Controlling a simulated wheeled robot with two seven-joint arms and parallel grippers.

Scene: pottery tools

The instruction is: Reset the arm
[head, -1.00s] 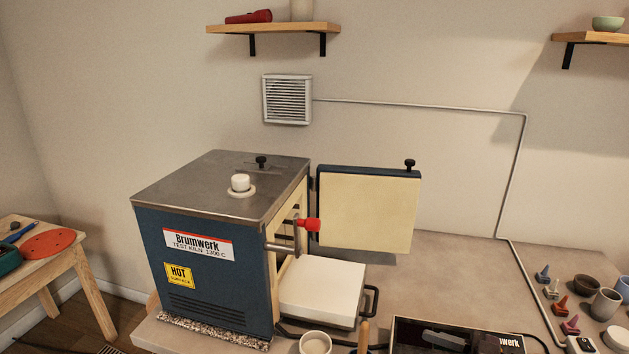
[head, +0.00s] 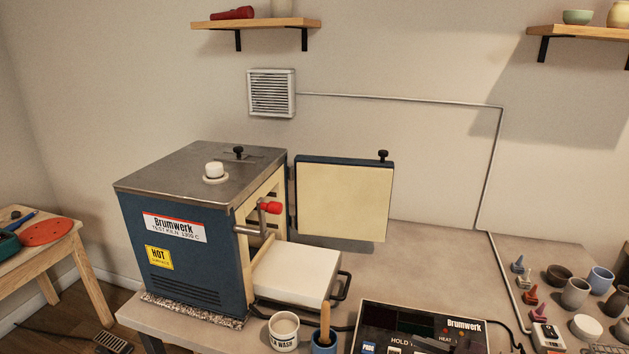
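Neither of my grippers nor my arms show in the head view. A blue test kiln (head: 190,262) with a metal top stands on the bench at the left. Its door (head: 345,203) is swung open on the right side, its cream inner face showing. A metal lever with a red knob (head: 270,208) sticks out at the kiln's front opening. A pale slab (head: 296,273) on a dark carrier with a handle sits at the opening, its far end close against the kiln.
A controller box (head: 420,330), a wash cup (head: 284,330) and a blue pot with a wooden handle (head: 324,338) stand at the front edge. Small cups and coloured cones (head: 530,296) stand at the right. The bench (head: 430,262) behind the controller is clear.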

